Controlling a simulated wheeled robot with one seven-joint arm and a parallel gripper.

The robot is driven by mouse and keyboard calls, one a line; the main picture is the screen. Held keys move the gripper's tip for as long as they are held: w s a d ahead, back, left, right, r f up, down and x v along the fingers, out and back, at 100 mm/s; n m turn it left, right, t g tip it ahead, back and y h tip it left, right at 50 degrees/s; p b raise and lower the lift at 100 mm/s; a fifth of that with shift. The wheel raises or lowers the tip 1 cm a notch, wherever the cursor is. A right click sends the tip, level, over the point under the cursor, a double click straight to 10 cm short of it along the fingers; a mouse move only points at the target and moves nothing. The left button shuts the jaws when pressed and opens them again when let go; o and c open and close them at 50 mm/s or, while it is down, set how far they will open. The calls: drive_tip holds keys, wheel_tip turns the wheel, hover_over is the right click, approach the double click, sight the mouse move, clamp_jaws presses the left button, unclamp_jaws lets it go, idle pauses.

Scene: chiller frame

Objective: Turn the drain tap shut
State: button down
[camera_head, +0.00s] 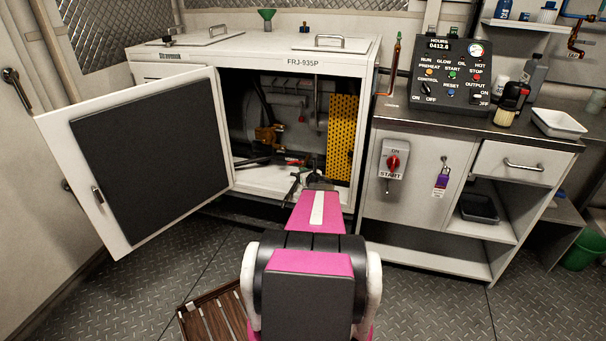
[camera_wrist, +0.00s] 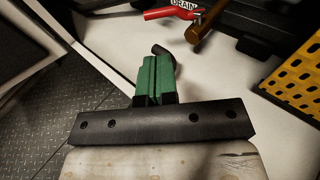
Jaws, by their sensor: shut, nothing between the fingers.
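The drain tap shows in the wrist view as a red lever (camera_wrist: 170,13) beside a white label reading DRAIN (camera_wrist: 184,4). A brass-coloured pipe (camera_wrist: 205,22) runs close to its right end. In the head view the red lever (camera_head: 297,162) is small, low inside the open cabinet. My gripper (camera_wrist: 154,62) has green fingers pressed together, with nothing between them. The fingertips are below the lever in the picture, apart from it. A short dark cylindrical piece (camera_wrist: 161,50) shows just past the fingertips; I cannot tell what it is. In the head view my arm mostly hides the gripper.
The white cabinet (camera_head: 350,62) stands with its door (camera_head: 50,128) swung open to the left. A yellow perforated guard (camera_wrist: 297,80) stands to the right of my gripper. The pale cabinet floor (camera_wrist: 225,75) around the fingers is mostly clear. A control bench (camera_head: 475,130) stands at the right.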

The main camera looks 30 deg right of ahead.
drive_tip(key=x, duration=1)
drive_tip(key=shift+w, duration=0.25)
